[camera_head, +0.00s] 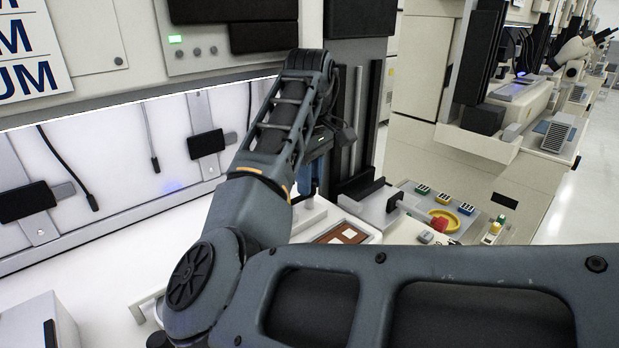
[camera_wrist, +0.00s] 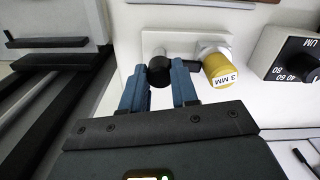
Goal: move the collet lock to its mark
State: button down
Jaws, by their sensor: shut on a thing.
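In the wrist view, a small black knob (camera_wrist: 159,69) sits on a pale plate (camera_wrist: 183,40); I take it to be part of the collet lock. My gripper (camera_wrist: 159,78) has its two blue fingers shut on either side of this knob. A yellow cylinder (camera_wrist: 218,70) marked "3 MM" stands on a silver collar just right of the fingers. No mark for the lock can be made out. In the head view my gripper's blue fingers (camera_head: 308,180) show only in part behind my arm, and the lock is hidden.
A black dial box (camera_wrist: 292,55) marked "UM" stands on the right in the wrist view. Dark rails (camera_wrist: 60,75) run along the left. In the head view, a red button (camera_head: 441,221), a yellow ring (camera_head: 466,208) and several small blocks lie on the bench right of my arm.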

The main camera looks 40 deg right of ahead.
dwell(0.5)
jog(key=c, duration=0.9)
grip_release()
jog(key=shift+o, duration=0.2)
jog(key=shift+r, duration=3.95)
